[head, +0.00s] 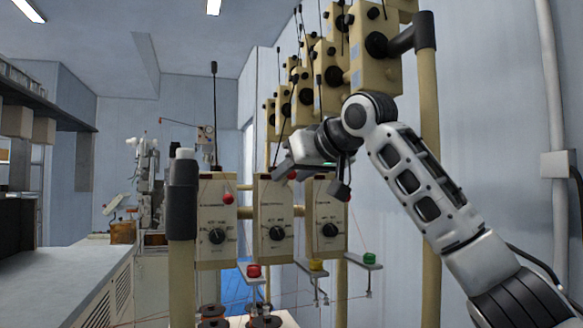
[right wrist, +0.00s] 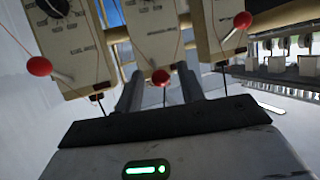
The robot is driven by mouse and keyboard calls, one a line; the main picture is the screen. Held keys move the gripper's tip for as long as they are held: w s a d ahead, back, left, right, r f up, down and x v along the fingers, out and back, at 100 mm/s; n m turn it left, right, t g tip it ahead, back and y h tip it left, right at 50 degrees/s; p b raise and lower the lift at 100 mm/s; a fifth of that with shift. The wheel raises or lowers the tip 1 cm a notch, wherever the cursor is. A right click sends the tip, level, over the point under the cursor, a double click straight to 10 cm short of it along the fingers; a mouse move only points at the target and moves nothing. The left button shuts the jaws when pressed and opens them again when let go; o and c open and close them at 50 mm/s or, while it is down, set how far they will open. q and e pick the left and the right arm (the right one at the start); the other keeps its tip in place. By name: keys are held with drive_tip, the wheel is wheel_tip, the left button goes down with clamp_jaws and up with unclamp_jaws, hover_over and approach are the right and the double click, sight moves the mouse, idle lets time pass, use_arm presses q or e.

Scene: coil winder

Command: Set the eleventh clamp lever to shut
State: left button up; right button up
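Three beige control boxes with dials stand in a row in the head view: left (head: 216,245), middle (head: 276,245) and right (head: 328,245). Small levers with red ball knobs sit near their upper edges, the left knob (head: 228,198) showing clearly. I cannot tell which lever is the eleventh. My right gripper (head: 283,173) is in front of the middle box's top, by a red knob there (head: 292,174). In the right wrist view, the open fingers stand apart with a red knob (right wrist: 161,77) showing between their tips; contact is unclear. My left gripper is not in view.
Upper beige boxes with black knobs (head: 375,45) and thin upright rods rise above. Brackets below carry red (head: 253,271), yellow (head: 316,264) and green (head: 369,258) pieces. Thin red threads run nearby. A grey counter (head: 60,275) lies at left.

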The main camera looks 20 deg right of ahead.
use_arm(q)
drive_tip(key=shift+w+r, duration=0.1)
use_arm(e)
drive_tip(key=shift+w+a+f, duration=0.15)
drive_tip(key=shift+w+f, duration=0.05)
drive_tip(key=shift+w, duration=0.25)
